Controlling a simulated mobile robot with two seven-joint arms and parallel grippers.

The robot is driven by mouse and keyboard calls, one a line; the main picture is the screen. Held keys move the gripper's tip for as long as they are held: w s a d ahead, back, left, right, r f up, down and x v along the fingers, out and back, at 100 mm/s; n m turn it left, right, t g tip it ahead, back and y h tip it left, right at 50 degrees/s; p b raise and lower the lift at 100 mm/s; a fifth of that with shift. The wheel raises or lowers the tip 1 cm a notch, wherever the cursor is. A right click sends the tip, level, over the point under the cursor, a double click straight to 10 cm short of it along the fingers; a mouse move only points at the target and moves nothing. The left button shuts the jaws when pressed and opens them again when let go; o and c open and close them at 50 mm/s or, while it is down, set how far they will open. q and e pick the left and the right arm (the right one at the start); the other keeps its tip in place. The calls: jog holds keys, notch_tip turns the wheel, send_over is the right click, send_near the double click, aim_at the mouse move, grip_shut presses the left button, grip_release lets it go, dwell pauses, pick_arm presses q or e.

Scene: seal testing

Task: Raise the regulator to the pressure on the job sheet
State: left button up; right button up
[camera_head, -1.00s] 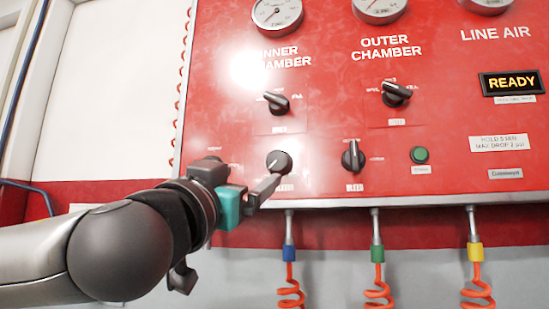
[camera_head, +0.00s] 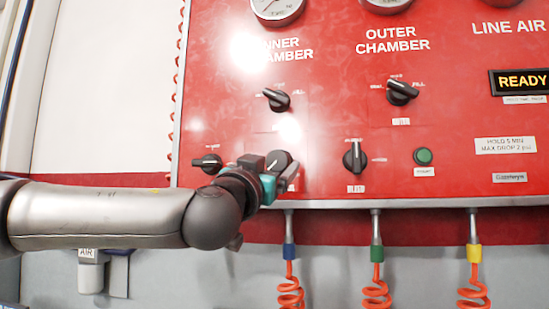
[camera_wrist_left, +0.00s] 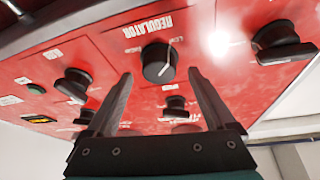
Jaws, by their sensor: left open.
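The regulator knob (camera_head: 280,159) is round and black with a white pointer line, low on the red panel. The left wrist view shows the same knob (camera_wrist_left: 158,62) close up under the word REGULATOR, its line pointing toward the picture's upper right. My left gripper (camera_head: 284,172) is right at the knob in the head view and partly covers it. In the wrist view the open fingers (camera_wrist_left: 160,73) stand on either side of the knob, with gaps left and right; contact cannot be told. My right gripper is in no view. No job sheet with a readable pressure shows.
Black selector knobs (camera_head: 277,100) (camera_head: 402,92) sit above, and bleed knob (camera_head: 354,156) is to the right. Another black knob (camera_head: 207,163) is close on the left. A green button (camera_head: 423,156), READY display (camera_head: 520,82), cut-off gauges (camera_head: 277,8) and orange coiled hoses (camera_head: 291,285) also show.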

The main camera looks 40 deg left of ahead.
pick_arm(q)
jog(key=shift+x, duration=0.95)
jog(key=c, duration=1.4)
